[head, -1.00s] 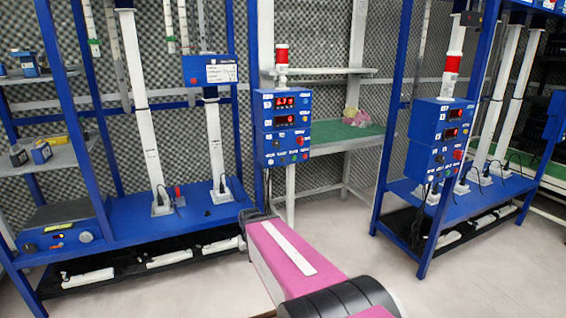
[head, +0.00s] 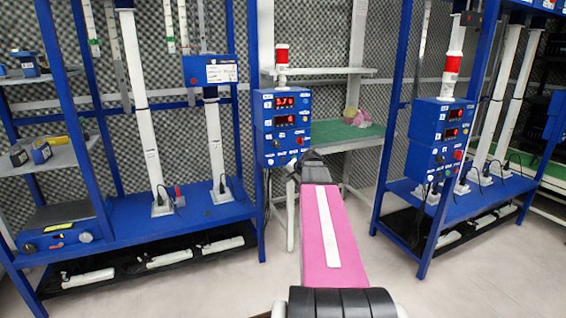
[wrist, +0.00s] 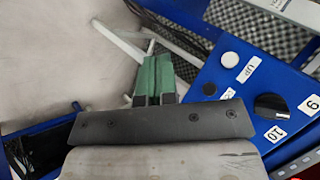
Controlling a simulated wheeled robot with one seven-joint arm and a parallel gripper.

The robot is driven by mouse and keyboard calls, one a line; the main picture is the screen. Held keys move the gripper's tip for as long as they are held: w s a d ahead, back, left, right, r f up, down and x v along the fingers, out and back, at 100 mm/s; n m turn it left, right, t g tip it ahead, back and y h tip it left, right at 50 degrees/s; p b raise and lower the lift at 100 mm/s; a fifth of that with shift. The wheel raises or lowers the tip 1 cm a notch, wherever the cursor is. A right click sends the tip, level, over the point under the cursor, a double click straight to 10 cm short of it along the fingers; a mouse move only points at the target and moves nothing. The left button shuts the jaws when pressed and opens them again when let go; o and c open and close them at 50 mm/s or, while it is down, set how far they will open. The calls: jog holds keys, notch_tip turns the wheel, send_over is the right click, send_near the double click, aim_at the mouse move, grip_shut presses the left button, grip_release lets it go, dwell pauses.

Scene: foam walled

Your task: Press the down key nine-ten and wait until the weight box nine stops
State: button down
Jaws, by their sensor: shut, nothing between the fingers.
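The blue control box (head: 283,125) stands on the middle post, with two red displays and rows of buttons. In the wrist view its blue face (wrist: 205,72) carries a white button (wrist: 229,59) beside the UP label (wrist: 248,70), a large black button (wrist: 270,106), and labels 10 (wrist: 275,134) and 9 (wrist: 312,104). A small dark button (wrist: 209,89) is near my gripper (wrist: 152,62), whose green fingers are shut and empty, left of the face. No DOWN label is readable. I cannot tell which box is weight box nine. My gripper (head: 296,162) is low at the control box.
A blue rack (head: 130,235) with white columns stands left. A second blue rack with its own control box (head: 440,135) stands right. A green-topped bench (head: 345,133) is behind the middle post. Grey floor (head: 400,290) is open between the racks.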

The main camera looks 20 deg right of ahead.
aim_at(283, 160)
jog(key=shift+m+t, duration=0.4)
jog(key=d+r, duration=0.1)
jog(key=w+d+r, duration=0.1)
jog(key=d, duration=0.1)
jog(key=shift+w+d+r, duration=0.1)
jog(key=shift+d+r, duration=0.1)
jog(key=shift+r, duration=0.15)
jog(key=shift+w, duration=0.1)
jog(key=shift+w+a, duration=0.2)
jog(key=shift+w, duration=4.1)
jog(key=shift+w, duration=0.15)
jog(key=shift+w, duration=0.25)
